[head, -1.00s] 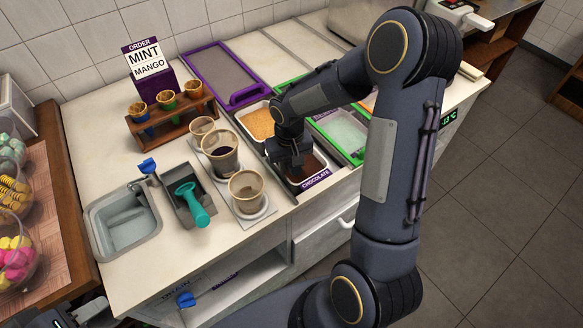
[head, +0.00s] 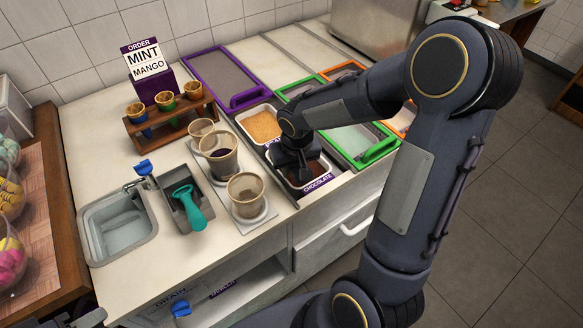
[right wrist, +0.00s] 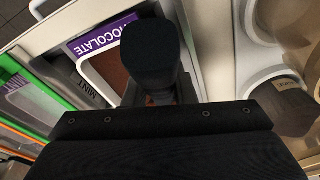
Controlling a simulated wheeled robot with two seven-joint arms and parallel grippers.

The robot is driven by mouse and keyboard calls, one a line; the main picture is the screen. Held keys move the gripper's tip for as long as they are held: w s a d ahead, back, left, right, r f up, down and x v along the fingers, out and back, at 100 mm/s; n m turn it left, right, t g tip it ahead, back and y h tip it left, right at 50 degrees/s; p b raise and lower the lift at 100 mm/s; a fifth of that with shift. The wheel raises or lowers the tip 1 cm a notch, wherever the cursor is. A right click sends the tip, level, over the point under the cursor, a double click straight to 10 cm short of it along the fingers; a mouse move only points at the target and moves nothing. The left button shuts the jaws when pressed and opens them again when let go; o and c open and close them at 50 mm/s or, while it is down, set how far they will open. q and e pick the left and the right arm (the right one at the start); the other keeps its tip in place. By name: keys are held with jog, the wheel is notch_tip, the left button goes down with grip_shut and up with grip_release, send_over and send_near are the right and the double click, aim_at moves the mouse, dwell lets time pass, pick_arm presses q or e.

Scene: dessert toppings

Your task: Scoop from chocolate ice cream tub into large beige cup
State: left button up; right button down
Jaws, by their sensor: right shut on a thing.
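The chocolate tub (head: 322,170) is set in the counter's front row, with brown ice cream inside and a purple label. It also shows in the right wrist view (right wrist: 104,68). My right gripper (head: 296,168) reaches down at the tub's left part, shut on what seems to be a scoop, mostly hidden. My left gripper is not clearly visible.
A teal-handled scoop (head: 189,205) rests in a grey holder beside the sink (head: 122,228). A wooden cone rack (head: 170,122) stands at the back.

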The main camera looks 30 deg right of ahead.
jog(key=shift+s+r+p, duration=0.2)
jog(key=shift+r+p, duration=0.4)
jog(key=shift+r, duration=0.35)
jog(key=shift+s+r+p, duration=0.2)
jog(key=shift+r+p, duration=0.4)
jog(key=shift+r, duration=0.35)
jog(key=shift+s+d+r+p, duration=0.1)
jog(key=shift+s+r+p, duration=0.15)
jog(key=shift+r+p, duration=0.3)
jog(key=shift+s+a+r+p, duration=0.1)
jog(key=shift+s+r+p, duration=0.2)
jog(key=shift+r, duration=0.5)
jog(key=shift+s+d+r+p, duration=0.1)
jog(key=shift+s+r+p, duration=0.1)
jog(key=shift+r+p, duration=0.4)
jog(key=shift+d, duration=0.1)
